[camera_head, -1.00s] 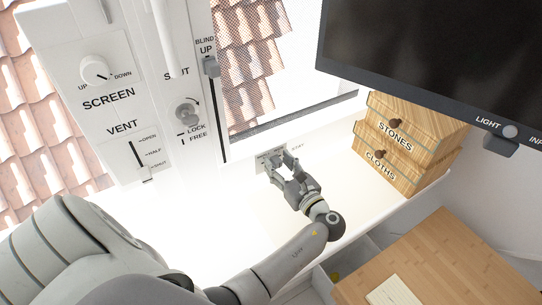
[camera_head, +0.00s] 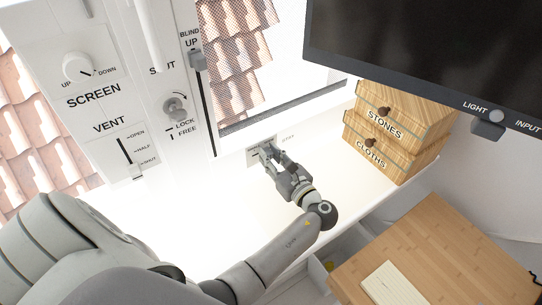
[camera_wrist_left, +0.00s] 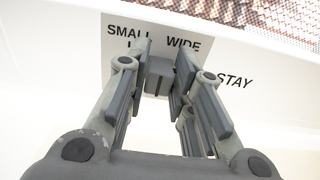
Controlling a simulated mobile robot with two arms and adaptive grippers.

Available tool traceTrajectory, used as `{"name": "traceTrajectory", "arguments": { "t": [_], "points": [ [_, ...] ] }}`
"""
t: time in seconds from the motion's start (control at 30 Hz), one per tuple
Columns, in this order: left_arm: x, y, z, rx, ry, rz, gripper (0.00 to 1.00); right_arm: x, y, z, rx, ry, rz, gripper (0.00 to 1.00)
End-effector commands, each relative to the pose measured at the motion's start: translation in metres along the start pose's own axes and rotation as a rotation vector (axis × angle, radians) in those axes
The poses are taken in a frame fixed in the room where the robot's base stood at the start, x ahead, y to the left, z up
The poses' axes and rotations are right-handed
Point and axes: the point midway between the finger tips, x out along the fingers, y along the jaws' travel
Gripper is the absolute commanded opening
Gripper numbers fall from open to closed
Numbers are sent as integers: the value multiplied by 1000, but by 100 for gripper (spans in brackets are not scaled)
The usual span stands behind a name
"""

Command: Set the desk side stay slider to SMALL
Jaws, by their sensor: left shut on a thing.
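The stay slider's pale grey plate (camera_wrist_left: 118,48) is on the white sill under the window, with SMALL printed at left, WIDE at right and STAY beyond its right side. The slider's grey block-shaped knob (camera_wrist_left: 159,76) sits below and between the two words; its exact place on the track is hidden by the fingers. My left gripper (camera_wrist_left: 162,82) is shut on this knob, one finger on each side. In the head view, the plate (camera_head: 254,157) is partly covered by my left gripper (camera_head: 270,158). My right gripper is out of view.
Wooden drawers marked STONES and CLOTHS (camera_head: 397,135) stand right of my gripper. A dark monitor (camera_head: 420,50) hangs above them. The panel with SCREEN and VENT controls (camera_head: 95,95) is at left. The lit white surface around my forearm looks clear.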

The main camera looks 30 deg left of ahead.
Motion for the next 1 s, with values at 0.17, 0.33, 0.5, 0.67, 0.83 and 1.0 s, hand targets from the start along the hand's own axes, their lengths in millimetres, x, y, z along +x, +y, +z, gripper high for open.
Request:
{"name": "traceTrajectory", "arguments": {
  "t": [0.17, 0.33, 0.5, 0.67, 0.83, 1.0],
  "points": [
    [0, 14, 3, 5, -1, 1, 0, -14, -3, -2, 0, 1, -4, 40],
    [0, 33, 3, 4, 0, 1, 0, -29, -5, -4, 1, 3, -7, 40],
    [0, 37, 0, 1, -2, 4, 0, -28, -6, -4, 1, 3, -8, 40],
    [1, 38, 0, 2, -2, 5, 0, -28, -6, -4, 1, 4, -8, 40],
    [1, 38, 0, 2, -2, 5, 44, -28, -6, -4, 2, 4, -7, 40],
    [0, 37, 0, 1, -1, 2, 44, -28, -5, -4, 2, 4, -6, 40]
  ]
}}
